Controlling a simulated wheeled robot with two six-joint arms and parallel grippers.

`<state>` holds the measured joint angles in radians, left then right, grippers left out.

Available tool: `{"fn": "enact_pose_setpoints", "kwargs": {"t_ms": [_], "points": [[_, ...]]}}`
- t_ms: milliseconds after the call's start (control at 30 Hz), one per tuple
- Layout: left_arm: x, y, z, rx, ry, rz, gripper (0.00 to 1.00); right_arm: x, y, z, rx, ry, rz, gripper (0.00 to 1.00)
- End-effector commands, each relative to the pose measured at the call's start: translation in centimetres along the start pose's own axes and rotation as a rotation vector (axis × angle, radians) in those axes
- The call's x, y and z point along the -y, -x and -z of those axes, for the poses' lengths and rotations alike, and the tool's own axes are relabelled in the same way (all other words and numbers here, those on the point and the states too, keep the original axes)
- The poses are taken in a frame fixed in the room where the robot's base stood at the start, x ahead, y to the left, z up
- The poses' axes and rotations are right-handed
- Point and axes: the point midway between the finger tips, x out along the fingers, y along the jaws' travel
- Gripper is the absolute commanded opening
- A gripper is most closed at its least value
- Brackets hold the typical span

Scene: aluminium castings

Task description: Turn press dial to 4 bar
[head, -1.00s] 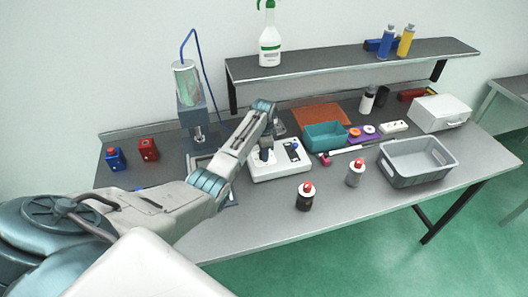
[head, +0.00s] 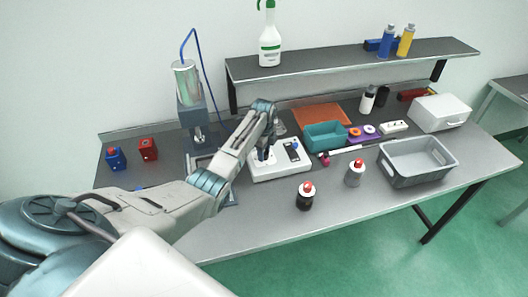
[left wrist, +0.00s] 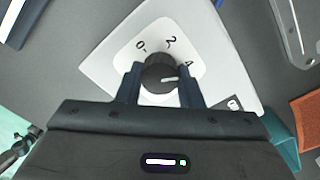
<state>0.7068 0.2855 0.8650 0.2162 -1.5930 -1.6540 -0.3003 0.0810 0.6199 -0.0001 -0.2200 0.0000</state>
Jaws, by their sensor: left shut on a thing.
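The press control box (head: 296,172) is white and stands on the table right of the press. Its dial (left wrist: 158,73) is a dark round knob on a pale scale with 0, 2 and 4 showing. The dial's white pointer line points right in the left wrist view, close to the 4 and slightly below it. My left gripper (head: 265,153) is over the box; in the left wrist view (left wrist: 160,84) its two fingers are shut on the knob from both sides. The scale past the 4 is hidden by a finger. My right gripper is not in view.
The press (head: 189,98) stands behind my left arm. A teal bin (head: 324,137) and a grey crate (head: 416,176) are to the right. The table's front right is clear.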

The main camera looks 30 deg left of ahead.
Motion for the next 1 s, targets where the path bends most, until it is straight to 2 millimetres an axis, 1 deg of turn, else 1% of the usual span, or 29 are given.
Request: {"fn": "enact_pose_setpoints", "kwargs": {"t_ms": [33,533,567,633,667,900,1000], "points": [[0.27,0.40,-0.09,0.001,-0.007,0.008,0.11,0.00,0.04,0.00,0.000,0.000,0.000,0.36],[0.30,0.46,-0.12,0.002,-0.022,0.009,0.11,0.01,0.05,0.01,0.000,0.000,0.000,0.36],[0.30,0.46,-0.12,0.002,-0.022,0.009,0.39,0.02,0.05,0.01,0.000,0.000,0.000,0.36],[0.26,0.40,-0.11,0.002,-0.022,0.008,0.53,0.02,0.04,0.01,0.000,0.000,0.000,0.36],[0.24,0.37,-0.10,0.002,-0.022,0.008,0.55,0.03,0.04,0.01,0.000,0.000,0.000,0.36],[0.12,0.19,-0.05,0.001,-0.022,0.004,0.55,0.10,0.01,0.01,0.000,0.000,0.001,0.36],[0.14,0.49,-0.05,0.001,-0.022,0.004,0.55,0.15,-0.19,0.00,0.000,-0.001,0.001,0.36]]}}
